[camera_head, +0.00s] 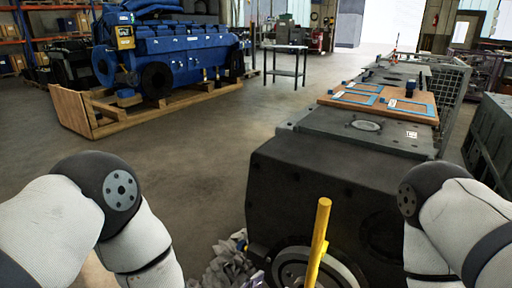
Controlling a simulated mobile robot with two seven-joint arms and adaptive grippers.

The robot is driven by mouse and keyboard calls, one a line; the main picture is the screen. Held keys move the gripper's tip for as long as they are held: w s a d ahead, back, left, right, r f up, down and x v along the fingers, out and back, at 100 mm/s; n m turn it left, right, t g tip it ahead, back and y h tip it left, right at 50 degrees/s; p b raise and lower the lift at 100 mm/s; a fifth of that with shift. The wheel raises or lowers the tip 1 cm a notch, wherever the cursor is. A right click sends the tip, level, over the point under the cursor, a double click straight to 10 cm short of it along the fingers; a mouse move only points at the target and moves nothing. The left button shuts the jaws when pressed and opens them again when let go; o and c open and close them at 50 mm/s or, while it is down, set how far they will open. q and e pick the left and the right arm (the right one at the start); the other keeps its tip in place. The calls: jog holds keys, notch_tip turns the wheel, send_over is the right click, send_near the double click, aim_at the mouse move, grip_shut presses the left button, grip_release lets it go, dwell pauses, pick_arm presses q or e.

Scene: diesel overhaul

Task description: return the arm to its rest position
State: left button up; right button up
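My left arm (95,215) comes in from the lower left, white with a dark elbow joint, bent so that its lower part runs down out of the picture. My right arm (445,220) comes in from the lower right, bent the same way beside the dark engine block. Neither gripper shows; both lie below the bottom edge of the picture, so I cannot see whether they hold anything.
A dark engine block (300,200) stands close in front, with a yellow bar (319,240) upright before it. Grey rags (230,265) lie at its left. A wooden board (385,106) with blue frames lies on top. A blue engine (170,60) stands at back left. Floor between is clear.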

pick_arm(q)
jog(key=s+a+f+n+g+y, duration=0.2)
jog(key=s+a+f+g+y, duration=0.25)
jog(key=s+a+f, duration=0.65)
jog(key=s+a+n+g+y, duration=0.3)
jog(key=s+a+g, duration=0.4)
jog(key=s+a, duration=0.9)
jog(key=s+n, duration=0.1)
jog(key=s, duration=0.2)
jog(key=shift+g, duration=0.35)
jog(key=shift+f, duration=0.1)
